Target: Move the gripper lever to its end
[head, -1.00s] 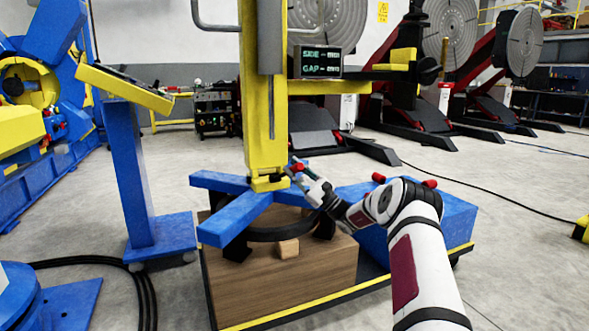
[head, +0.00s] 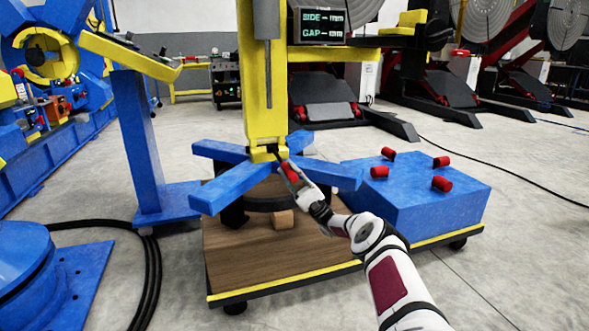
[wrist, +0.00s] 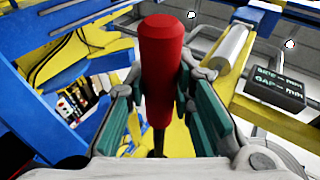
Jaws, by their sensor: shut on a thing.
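The lever has a red handle (head: 289,171) on a thin dark rod, near the foot of the yellow upright column (head: 265,95). My gripper (head: 291,175) is closed around that handle. In the wrist view the red handle (wrist: 161,45) stands between the two green-padded fingers of my gripper (wrist: 158,95), its rounded end reaching past them. The dark rod shows below the handle there. The lever's pivot is small and partly hidden, and I cannot tell how far its travel goes.
Blue legs (head: 232,195) spread from the column's foot above a wooden-topped cart (head: 290,255). A blue box (head: 420,205) with several red knobs stands at right. A display (head: 318,26) hangs beside the column. A blue pedestal (head: 140,150) stands left. Floor at front right is clear.

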